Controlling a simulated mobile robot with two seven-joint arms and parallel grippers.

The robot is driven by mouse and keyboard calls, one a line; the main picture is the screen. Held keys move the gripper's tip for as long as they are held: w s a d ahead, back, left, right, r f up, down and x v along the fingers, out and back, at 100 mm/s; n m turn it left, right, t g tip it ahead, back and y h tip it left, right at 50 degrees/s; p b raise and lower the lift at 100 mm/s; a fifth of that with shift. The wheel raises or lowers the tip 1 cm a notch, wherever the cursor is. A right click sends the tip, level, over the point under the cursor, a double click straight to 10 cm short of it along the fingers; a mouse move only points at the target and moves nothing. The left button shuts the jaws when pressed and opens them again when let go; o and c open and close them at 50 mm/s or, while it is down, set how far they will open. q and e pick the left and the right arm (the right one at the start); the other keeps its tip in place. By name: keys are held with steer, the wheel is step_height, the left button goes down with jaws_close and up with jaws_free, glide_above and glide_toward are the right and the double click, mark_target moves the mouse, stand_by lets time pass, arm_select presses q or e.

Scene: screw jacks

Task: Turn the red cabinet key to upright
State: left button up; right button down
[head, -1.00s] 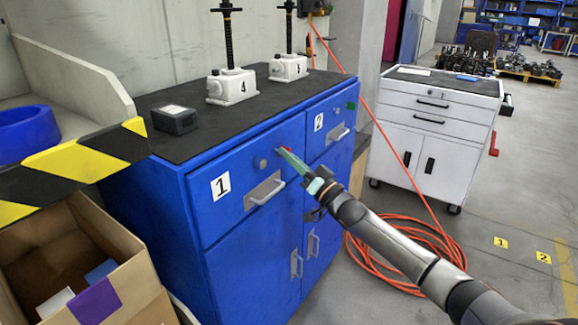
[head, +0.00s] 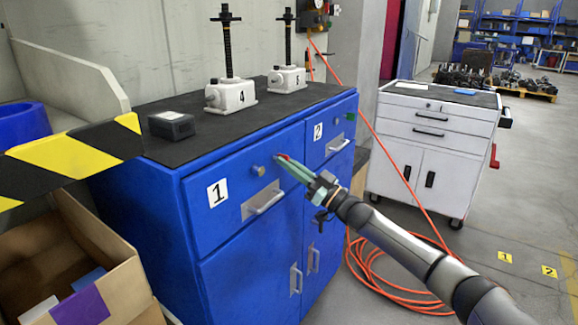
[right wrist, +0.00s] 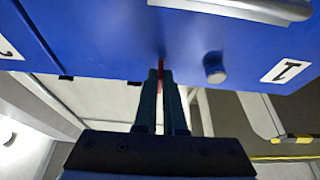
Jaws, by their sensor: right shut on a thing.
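The red key (head: 284,156) sits in the front of the blue cabinet (head: 232,270), near the top right of drawer 1. Most of it is hidden by my right gripper (head: 283,160), whose fingers reach the cabinet front there. In the right wrist view the red key (right wrist: 161,68) shows as a thin red strip between the fingertips of my right gripper (right wrist: 160,75). The gripper is shut on it. I cannot tell the key's exact angle. My left gripper is not in view.
A round knob (head: 258,171) is left of the key, above the drawer 1 handle (head: 265,203). Screw jacks (head: 231,95) and a black box (head: 171,125) stand on top. A striped barrier (head: 75,155) is at the left. An orange hose (head: 385,268) lies on the floor.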

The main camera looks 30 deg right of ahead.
steer(key=c, duration=1)
jaws_free()
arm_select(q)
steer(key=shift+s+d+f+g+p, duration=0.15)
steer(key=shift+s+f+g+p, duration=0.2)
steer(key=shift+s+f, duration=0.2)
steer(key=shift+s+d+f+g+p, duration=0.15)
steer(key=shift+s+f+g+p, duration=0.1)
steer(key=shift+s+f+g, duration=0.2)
arm_select(e)
steer(key=v, duration=1.2)
steer(key=shift+s, duration=0.25)
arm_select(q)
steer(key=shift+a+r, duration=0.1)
arm_select(e)
steer(key=shift+d, duration=0.1)
